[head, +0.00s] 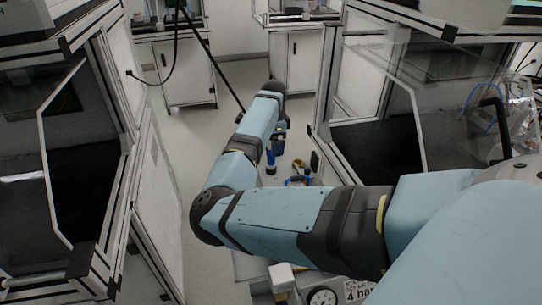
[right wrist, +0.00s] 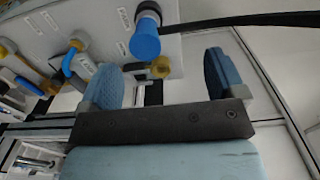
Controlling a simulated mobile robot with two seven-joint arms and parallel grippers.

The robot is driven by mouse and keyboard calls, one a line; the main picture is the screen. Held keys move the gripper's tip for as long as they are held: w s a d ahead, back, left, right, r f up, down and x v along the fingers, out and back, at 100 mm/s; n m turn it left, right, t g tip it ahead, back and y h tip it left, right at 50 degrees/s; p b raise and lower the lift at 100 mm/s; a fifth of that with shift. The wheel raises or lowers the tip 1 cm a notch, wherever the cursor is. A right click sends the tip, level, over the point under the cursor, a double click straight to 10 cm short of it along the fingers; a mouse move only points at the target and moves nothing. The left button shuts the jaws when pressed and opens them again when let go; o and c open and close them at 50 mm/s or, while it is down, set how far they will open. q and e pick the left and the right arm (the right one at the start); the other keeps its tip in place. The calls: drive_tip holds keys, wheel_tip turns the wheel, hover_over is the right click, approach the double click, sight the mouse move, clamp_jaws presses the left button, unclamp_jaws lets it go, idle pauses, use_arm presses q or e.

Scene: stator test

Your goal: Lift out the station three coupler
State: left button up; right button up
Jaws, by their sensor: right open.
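My right gripper (right wrist: 160,78) is open in the right wrist view, its two blue pads wide apart with nothing held between them. A blue coupler (right wrist: 145,42) with a dark collar is just beyond the pads, apart from them and nearer the left one. A brass fitting (right wrist: 160,67) shows close to its lower end. In the head view my right arm reaches away from me, with the gripper (head: 279,142) small and partly hidden. A blue cylinder (head: 270,160) is below it. The station labels are too small to read. My left gripper is out of view.
A pale labelled panel (right wrist: 100,25) carries several fittings, including a blue loop (right wrist: 75,62) on the left. A black bar or hose (right wrist: 240,20) crosses the upper right. Framed enclosures (head: 85,150) and (head: 370,130) flank a clear floor aisle (head: 185,140).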

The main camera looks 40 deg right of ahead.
sight(270, 151)
drive_tip(key=f, duration=0.2)
drive_tip(key=f+b, duration=0.1)
drive_tip(key=a+f, duration=0.1)
drive_tip(key=f, duration=0.1)
drive_tip(key=shift+w+f, duration=0.2)
drive_tip(key=shift+f, duration=0.15)
drive_tip(key=shift+r, duration=0.1)
drive_tip(key=c, duration=1.1)
